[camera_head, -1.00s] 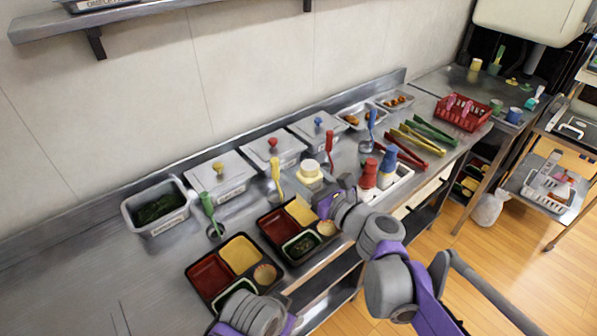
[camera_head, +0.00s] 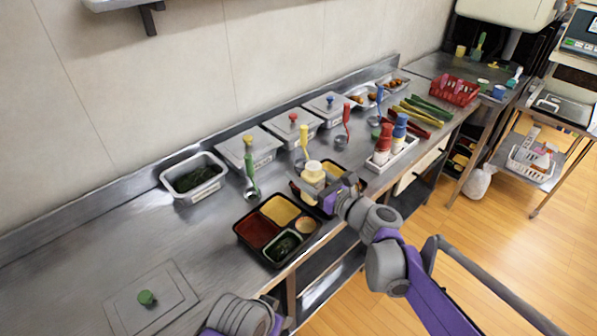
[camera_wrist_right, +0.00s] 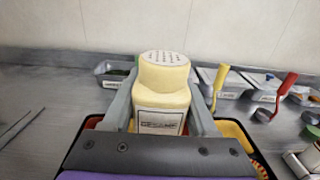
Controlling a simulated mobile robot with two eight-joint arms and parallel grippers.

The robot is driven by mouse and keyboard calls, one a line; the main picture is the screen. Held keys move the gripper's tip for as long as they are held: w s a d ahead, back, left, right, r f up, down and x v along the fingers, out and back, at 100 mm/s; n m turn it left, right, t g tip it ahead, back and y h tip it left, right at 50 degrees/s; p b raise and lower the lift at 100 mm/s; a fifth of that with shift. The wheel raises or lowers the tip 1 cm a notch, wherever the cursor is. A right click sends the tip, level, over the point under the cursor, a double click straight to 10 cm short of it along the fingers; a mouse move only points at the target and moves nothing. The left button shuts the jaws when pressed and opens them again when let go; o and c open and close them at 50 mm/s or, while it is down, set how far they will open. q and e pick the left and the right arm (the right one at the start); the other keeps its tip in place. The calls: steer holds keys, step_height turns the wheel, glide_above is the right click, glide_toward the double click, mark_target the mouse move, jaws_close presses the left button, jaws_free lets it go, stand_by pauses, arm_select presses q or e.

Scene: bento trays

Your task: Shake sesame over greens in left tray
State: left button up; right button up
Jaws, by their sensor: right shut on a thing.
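The sesame shaker (camera_head: 313,172) is a cream bottle with a white perforated top. My right gripper (camera_head: 330,192) is shut on it; its fingers flank the bottle in the right wrist view (camera_wrist_right: 163,95), with the holes facing up. The shaker looks upright, above the right tray (camera_head: 337,163), and hides part of it. The left tray (camera_head: 240,236) is black, with red and yellow compartments, a small tan cup and dark greens (camera_head: 284,246) in a green-rimmed cup at the front. The shaker is behind and right of these greens. My left gripper is out of view.
Lidded steel containers (camera_head: 248,152) and an open bin of greens (camera_head: 194,178) line the wall. Ladles with coloured handles stand in front. A white caddy (camera_head: 392,155) with red and blue bottles is to the right.

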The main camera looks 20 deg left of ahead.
steer(key=s+a+n+p, duration=0.1)
steer(key=s+n+p, duration=0.25)
steer(key=n, duration=0.85)
steer(key=s+a+n+p, duration=0.2)
steer(key=s+n+p, duration=0.15)
steer(key=n, duration=0.85)
steer(key=shift+s+f+n+b, duration=0.15)
steer(key=shift+f+n+b, duration=0.6)
steer(key=shift+f+n, duration=2)
